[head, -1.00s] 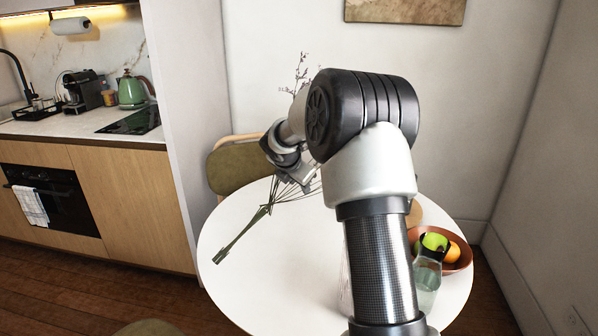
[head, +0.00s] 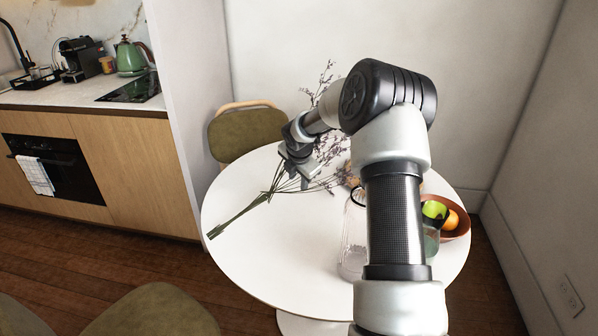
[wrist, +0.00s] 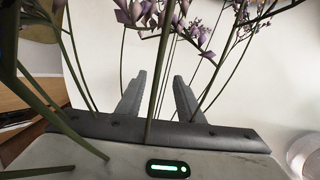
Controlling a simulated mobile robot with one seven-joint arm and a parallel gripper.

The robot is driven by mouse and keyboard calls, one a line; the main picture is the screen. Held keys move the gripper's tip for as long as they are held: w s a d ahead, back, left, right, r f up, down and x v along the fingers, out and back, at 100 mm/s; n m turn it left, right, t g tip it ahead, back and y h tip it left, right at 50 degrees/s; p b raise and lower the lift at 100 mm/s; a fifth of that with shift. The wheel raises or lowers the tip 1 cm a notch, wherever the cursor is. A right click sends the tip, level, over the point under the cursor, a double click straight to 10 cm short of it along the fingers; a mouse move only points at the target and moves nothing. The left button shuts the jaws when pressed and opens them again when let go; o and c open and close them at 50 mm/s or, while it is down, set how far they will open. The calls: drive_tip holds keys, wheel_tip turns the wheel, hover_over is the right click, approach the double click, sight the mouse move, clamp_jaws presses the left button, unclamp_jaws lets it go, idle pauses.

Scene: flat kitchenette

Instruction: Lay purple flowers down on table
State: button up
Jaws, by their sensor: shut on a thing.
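The purple flowers (head: 328,150) lie low over the round white table (head: 255,270), with long green stems running down and left to a bundled end near the table's left edge. My gripper (head: 298,182) is shut on the stems around their middle, close above the table. In the wrist view, stems cross in front of and around the fingers (wrist: 159,88), and purple blossoms (wrist: 150,14) hang at the top. Part of the blossoms is behind my arm in the head view. I cannot tell whether the whole bunch touches the table.
A clear glass vase (head: 352,245) stands on the table, left of my arm. A fruit bowl (head: 462,226) with green and orange fruit is at the right, partly hidden. Chairs stand behind (head: 245,132) and in front (head: 155,310). The table's left front is clear.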

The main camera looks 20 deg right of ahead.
drive_tip(key=shift+y, duration=0.4)
drive_tip(key=shift+a+f, duration=0.1)
drive_tip(key=shift+f, duration=2.6)
drive_tip(key=o, duration=1.2)
drive_tip(key=shift+c, duration=0.2)
drive_tip(key=p+v, duration=0.3)
drive_tip(key=v, duration=1.4)
drive_tip(key=shift+r, duration=0.3)
drive_tip(key=shift+s+a+f, duration=0.1)
